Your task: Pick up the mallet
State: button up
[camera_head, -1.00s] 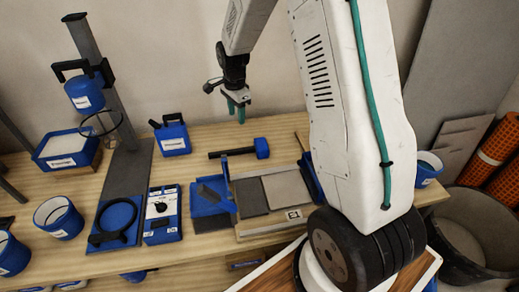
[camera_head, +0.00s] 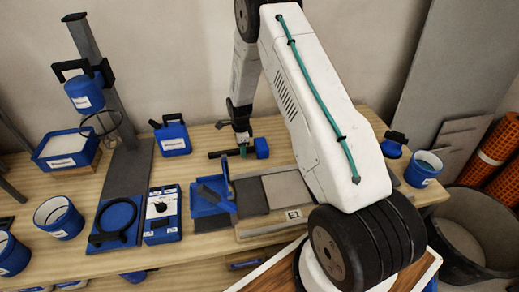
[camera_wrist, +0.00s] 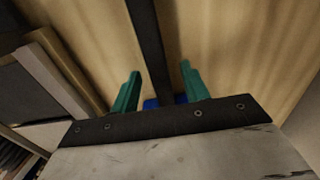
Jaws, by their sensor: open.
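The mallet has a dark handle (camera_head: 224,153) and a blue head (camera_head: 262,148), and lies on the wooden bench behind the tile board. My gripper (camera_head: 243,150) is down at the handle, close to the head. In the wrist view, the dark handle (camera_wrist: 149,40) runs between my two open green fingers (camera_wrist: 160,72). A patch of blue shows low between the fingers, mostly hidden by the gripper body. I cannot tell whether either finger touches the handle.
A tile board (camera_head: 252,229) with grey tiles lies in front of the mallet. A blue tray (camera_head: 209,223) stands to its left, and a blue jug (camera_head: 172,137) stands at the back left. Bare bench lies between the jug and the mallet.

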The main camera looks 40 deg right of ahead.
jog(key=shift+f, duration=0.4)
grip_shut()
